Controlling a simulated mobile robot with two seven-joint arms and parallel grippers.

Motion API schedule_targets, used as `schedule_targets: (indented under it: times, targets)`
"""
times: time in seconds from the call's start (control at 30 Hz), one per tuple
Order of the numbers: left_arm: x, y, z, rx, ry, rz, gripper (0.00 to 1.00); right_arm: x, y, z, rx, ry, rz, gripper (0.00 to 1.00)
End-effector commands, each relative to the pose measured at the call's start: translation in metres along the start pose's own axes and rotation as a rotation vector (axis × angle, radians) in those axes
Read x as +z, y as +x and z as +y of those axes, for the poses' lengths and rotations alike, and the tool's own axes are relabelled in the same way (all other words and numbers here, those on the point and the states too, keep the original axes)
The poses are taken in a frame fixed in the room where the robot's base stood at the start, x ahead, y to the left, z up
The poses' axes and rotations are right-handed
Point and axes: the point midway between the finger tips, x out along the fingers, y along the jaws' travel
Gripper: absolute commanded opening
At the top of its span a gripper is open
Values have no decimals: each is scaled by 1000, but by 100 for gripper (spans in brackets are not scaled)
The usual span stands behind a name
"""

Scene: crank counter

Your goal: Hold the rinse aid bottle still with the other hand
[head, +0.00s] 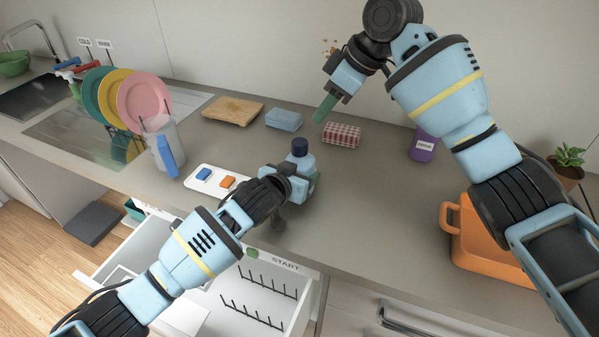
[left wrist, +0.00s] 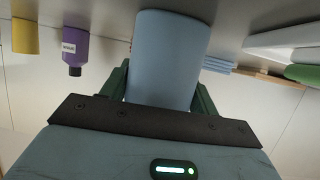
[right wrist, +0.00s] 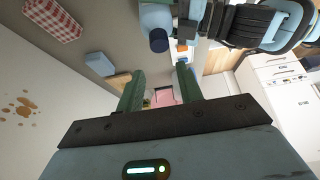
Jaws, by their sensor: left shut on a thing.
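The rinse aid bottle, taken to be the light blue bottle (head: 302,160) with a dark blue cap, stands upright on the counter. My left gripper (head: 300,180) is shut around its body from the front. In the left wrist view the bottle's blue side (left wrist: 170,60) fills the space between the green fingers. The bottle also shows in the right wrist view (right wrist: 155,20), cap towards me. My right gripper (head: 323,108) is raised over the back of the counter, apart from the bottle. In the right wrist view its fingers (right wrist: 161,85) stand apart with nothing between them.
A white tray (head: 192,182) with blue and orange blocks lies left of the bottle. A purple bottle (head: 423,145) and orange bin (head: 480,240) are right. An open drawer (head: 250,300) is below.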

Motion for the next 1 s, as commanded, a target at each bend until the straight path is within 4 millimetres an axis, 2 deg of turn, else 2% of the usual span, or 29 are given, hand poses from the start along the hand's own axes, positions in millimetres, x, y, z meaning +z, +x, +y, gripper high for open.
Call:
schedule_targets:
  times: [0.43,0.63,0.8,1.0]
  targets:
    - [4,1,-1,-2,0,-5,33,0,1,0,-1,0,0,36]
    - [6,2,-1,-2,0,-7,33,-8,-3,-4,30,60,-45,62]
    - [6,2,0,-2,0,-8,33,-13,-7,-9,72,147,-100,62]
    - [8,2,-1,-2,-1,-10,33,-13,-6,-9,80,162,-109,62]
